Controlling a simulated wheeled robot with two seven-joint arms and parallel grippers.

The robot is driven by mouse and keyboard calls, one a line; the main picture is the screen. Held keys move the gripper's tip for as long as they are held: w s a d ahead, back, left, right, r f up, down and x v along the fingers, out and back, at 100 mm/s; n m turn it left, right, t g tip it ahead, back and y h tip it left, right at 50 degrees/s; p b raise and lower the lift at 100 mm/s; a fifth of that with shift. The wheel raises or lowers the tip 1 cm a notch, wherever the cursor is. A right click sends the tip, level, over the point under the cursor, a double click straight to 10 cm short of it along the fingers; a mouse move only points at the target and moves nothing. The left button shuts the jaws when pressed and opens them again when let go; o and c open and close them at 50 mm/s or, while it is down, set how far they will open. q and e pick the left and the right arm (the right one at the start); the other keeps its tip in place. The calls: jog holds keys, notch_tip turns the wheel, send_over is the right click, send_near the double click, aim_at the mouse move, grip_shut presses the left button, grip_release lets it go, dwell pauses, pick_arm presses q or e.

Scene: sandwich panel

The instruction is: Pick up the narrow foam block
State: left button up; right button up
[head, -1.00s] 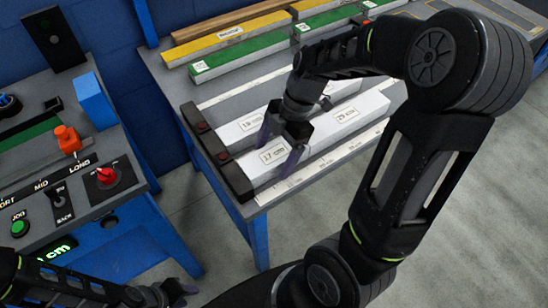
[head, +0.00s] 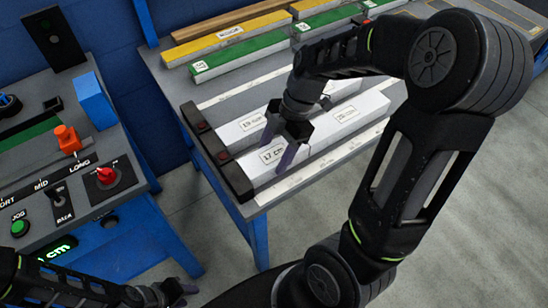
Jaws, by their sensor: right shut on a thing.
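White foam blocks lie on the grey bench. The front block (head: 270,156), labelled 17 cm, lies against the dark stop bar. A block behind it (head: 250,125) has a label that seems to read 19 cm. My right gripper (head: 280,144) has its fingers on the far and near sides of the front block and is shut on it. The block still appears to rest on the bench. My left gripper (head: 176,290) is low at the bottom left, away from the blocks; its finger opening is unclear.
The dark stop bar (head: 217,153) edges the bench's left end. Green (head: 240,56) and yellow (head: 228,36) bars lie at the back. A control panel (head: 105,178) with knobs stands at the left. My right arm covers much of the right side.

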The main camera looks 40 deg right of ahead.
aim_at(275, 154)
jog(key=c, duration=0.4)
jog(key=shift+o, duration=0.2)
notch_tip(275, 154, up, 10)
jog(key=p, duration=0.6)
jog(key=shift+d, duration=0.1)
